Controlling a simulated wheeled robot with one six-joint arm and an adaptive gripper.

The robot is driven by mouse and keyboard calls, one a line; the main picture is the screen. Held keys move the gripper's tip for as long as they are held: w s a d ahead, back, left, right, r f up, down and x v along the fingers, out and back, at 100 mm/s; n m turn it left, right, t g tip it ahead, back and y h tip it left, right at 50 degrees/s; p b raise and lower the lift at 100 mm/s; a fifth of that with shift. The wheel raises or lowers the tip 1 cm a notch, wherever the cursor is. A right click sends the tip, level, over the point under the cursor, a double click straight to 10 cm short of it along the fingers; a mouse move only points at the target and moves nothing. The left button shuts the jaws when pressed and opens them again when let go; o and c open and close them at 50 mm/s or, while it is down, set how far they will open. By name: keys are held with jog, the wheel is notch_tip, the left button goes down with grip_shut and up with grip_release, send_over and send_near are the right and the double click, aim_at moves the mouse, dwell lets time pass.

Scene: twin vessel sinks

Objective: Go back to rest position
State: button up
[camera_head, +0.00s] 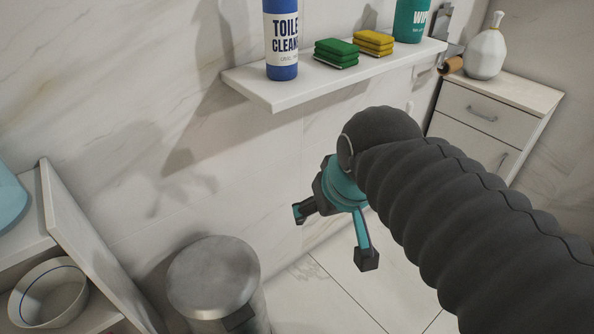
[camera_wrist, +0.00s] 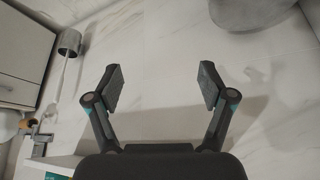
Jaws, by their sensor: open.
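My gripper (camera_head: 332,236) hangs in front of the marble wall, below the wall shelf and to the right of the metal bin, in the head view. Its black and teal fingers are spread apart, with nothing between them. In the wrist view my gripper (camera_wrist: 160,88) is also open and empty, with pale marble behind the gap. My dark, ribbed arm covers the lower right of the head view.
A white shelf (camera_head: 330,75) holds a blue bottle (camera_head: 282,40), green sponges (camera_head: 336,52), yellow sponges (camera_head: 374,42) and a teal container (camera_head: 411,20). A metal bin (camera_head: 213,278) stands below. A drawer cabinet (camera_head: 490,115) with a white vase (camera_head: 486,52) is at right.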

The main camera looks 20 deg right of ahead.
jog(key=shift+s+a+f, duration=0.1)
jog(key=shift+s+f, duration=0.35)
jog(key=shift+f, duration=0.35)
jog(key=shift+s+a+f, duration=0.1)
jog(key=shift+s+f, duration=0.35)
jog(key=shift+f, duration=0.3)
